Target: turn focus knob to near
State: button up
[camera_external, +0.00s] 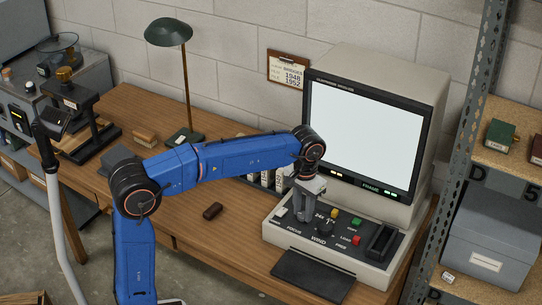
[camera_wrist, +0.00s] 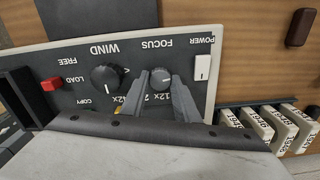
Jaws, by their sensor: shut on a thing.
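The focus knob (camera_wrist: 160,79) is a small round dark-grey knob with a light mark, under the FOCUS label, upside down in the wrist view. My gripper (camera_wrist: 159,84) has one grey finger on each side of it and is shut on it. In the external view my gripper (camera_external: 303,212) points down onto the left part of the reader's control panel (camera_external: 347,260), and its fingers hide the knob. I see no "near" marking that I can read, so I cannot tell the knob's setting.
The larger black wind knob (camera_wrist: 106,78) stands close beside the focus knob. A red button (camera_wrist: 51,84) and a white power switch (camera_wrist: 202,68) flank them. The lit screen (camera_external: 364,128) rises behind the panel. White labelled boxes (camera_wrist: 279,122) stand close by; a brown object (camera_external: 212,211) lies on the desk.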

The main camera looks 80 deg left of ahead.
aim_at(303, 214)
jog(key=o, duration=1.1)
jog(key=shift+c, duration=0.2)
notch_tip(303, 214, up, 17)
jog(key=shift+r, duration=0.2)
jog(key=s+d+f+m+t, duration=0.1)
jog(key=s+d+f, duration=0.3)
jog(key=s+f, duration=0.6)
jog(key=s+d+f+m+t, duration=0.2)
jog(key=s+d+f+m, duration=0.1)
jog(key=s+f, duration=0.7)
jog(key=s+d+f+m+t, duration=0.1)
jog(key=s+d+f, duration=0.4)
jog(key=s+f, duration=0.5)
jog(key=s+m, duration=0.1)
jog(key=s, duration=0.3)
jog(key=shift+s+d+f+t, duration=0.15)
jog(key=shift+s+d+t, duration=0.05)
jog(key=shift+d+t, duration=0.2)
